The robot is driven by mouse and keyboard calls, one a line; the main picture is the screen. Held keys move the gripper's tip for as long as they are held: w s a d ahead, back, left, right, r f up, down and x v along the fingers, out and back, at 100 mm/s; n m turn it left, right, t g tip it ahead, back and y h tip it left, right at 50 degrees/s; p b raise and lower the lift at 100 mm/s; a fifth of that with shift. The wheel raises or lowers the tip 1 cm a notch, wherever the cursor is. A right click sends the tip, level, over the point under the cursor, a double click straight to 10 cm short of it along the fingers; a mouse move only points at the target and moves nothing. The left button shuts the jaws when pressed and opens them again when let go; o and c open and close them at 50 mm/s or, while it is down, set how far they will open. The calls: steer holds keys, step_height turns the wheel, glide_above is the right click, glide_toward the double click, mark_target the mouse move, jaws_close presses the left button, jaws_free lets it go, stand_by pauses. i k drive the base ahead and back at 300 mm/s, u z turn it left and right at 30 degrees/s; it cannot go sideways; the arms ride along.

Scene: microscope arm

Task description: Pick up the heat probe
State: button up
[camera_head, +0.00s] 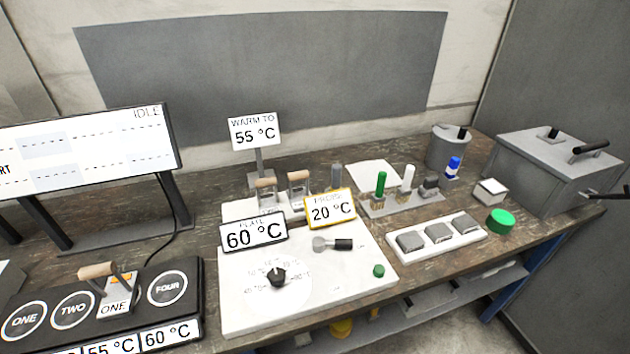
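A small tool with a black handle and a rounded metal head, which looks like the heat probe (343,244), lies on the white hot plate unit (345,292). It is just below a yellow-framed sign (330,209) reading 20 °C. The metal head points left and the handle points right. Nothing covers it. My gripper cannot be made out in this view. A dark piece at the right edge, by the grey box, is cut off and I cannot tell what it is.
The 60 °C sign (253,233), a black dial (277,277) and a green button (379,270) surround the tool. Wooden-handled blocks (267,193) stand behind. A rack with markers (381,187) and a white tray of grey blocks (438,233) are to the right.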

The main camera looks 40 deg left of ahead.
mark_target(336, 168)
steer(key=u, duration=1)
steer(key=i, duration=0.9)
steer(key=u, duration=1.1)
